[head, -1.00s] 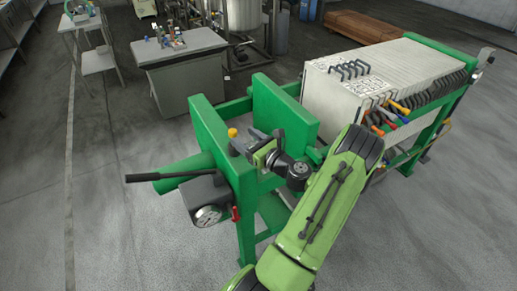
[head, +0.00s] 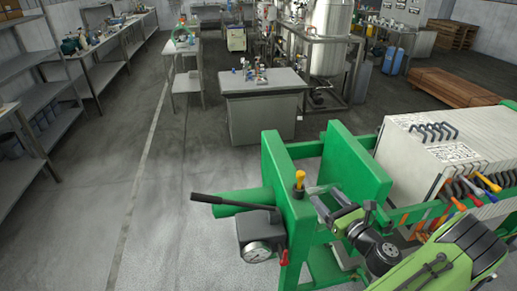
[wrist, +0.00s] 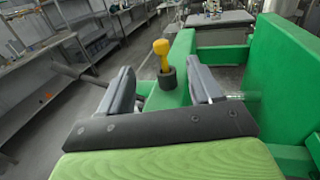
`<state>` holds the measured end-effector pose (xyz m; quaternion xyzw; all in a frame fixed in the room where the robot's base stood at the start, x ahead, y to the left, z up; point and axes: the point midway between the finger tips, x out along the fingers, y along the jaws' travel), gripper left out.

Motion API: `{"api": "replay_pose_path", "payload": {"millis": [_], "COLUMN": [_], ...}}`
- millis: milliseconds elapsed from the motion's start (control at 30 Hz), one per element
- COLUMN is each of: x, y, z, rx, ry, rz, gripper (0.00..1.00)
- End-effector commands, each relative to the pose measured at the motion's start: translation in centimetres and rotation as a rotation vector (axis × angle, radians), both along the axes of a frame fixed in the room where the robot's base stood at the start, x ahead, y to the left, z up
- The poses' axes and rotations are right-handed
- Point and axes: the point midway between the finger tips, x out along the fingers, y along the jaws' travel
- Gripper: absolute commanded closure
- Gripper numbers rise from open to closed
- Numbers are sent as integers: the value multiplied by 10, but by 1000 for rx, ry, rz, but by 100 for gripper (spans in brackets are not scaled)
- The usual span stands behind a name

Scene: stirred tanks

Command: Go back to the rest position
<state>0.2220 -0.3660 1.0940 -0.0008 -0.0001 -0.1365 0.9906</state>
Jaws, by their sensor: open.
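My gripper (head: 326,208) is at the green press frame (head: 288,165), close to the yellow-topped knob (head: 299,178). In the wrist view my gripper (wrist: 162,92) has its two grey fingers spread apart with nothing held between them. The yellow knob (wrist: 162,52) on its dark collar shows in the gap, beyond the fingertips, and looks apart from them. My green arm comes in from the lower right of the head view.
A black lever (head: 220,201) and a pressure gauge (head: 257,252) sit on the press's left side. White filter plates (head: 410,145) with coloured handles stand at right. Shelves (head: 30,110) line the left. Open floor (head: 150,200) lies left of the press.

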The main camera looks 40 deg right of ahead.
Motion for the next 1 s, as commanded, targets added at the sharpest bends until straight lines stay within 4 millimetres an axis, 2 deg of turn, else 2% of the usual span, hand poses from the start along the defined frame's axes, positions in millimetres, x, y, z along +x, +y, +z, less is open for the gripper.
{"api": "replay_pose_path", "payload": {"millis": [200,267,300,367,433,500,567,600,700,800,900,1000], "x": [1,11,24,51,85,105,112,112,101,78,48,13], "y": [1,8,20,49,101,155,197,222,275,314,343,360], "z": [0,2,5,10,14,15,18,20,31,50,73,96], "rx": [-4,-37,-85,-207,-421,-671,-886,-1031,-1400,-1762,-2114,-2426], "ry": [3,30,69,157,288,408,484,523,588,610,589,533], "rz": [5,44,100,238,465,702,892,1009,1270,1470,1604,1667], "gripper": [36,36,36,36,36,36,36,36,36,36,36,36]}}
